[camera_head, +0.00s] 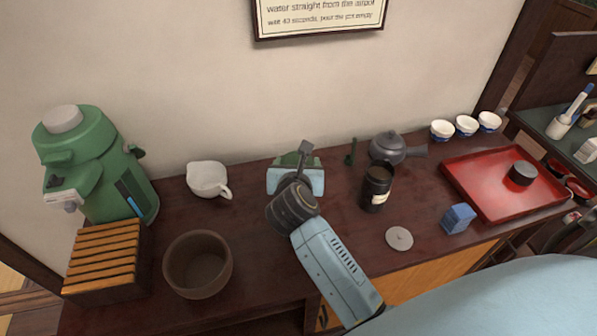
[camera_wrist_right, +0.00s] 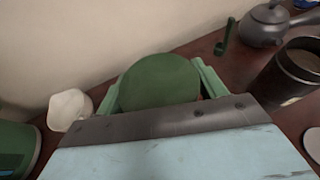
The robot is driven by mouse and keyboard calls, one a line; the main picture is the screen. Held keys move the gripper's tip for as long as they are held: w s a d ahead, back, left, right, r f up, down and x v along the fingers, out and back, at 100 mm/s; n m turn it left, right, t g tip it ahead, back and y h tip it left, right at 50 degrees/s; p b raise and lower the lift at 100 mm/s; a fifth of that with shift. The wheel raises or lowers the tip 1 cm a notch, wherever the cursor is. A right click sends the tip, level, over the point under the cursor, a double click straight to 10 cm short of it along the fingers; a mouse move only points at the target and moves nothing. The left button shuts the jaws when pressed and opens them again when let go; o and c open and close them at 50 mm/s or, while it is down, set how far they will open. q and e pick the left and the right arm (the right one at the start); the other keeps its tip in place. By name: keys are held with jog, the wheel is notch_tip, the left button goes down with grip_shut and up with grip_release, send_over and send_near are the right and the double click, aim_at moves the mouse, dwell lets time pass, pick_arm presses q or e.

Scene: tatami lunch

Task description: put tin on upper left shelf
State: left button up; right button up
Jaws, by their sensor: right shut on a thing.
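My right gripper (camera_head: 294,158) is over the back middle of the dark counter, close to the wall, and mostly hides what it holds. In the right wrist view it is shut on a green tin (camera_wrist_right: 160,83), whose round, smooth top shows between the two pale green fingers. The tin's lower part is hidden, so I cannot tell whether it touches the counter. A separate dark canister (camera_head: 376,190) with a pale label stands open to the right, with a grey disc (camera_head: 399,238) lying in front of it. I cannot make out the upper left shelf. My left gripper is not in view.
A white spouted bowl (camera_head: 208,179), brown bowl (camera_head: 197,264), slatted wooden box (camera_head: 104,262) and green airpot (camera_head: 92,160) stand left. A dark teapot (camera_head: 388,147), green scoop (camera_head: 351,152), blue block (camera_head: 458,218) and red tray (camera_head: 482,196) are right. Three cups stand behind the tray.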

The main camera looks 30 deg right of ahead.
jog(key=shift+f+b, duration=0.3)
jog(key=shift+f, duration=0.95)
jog(key=o, duration=1.4)
jog(key=shift+o, duration=0.2)
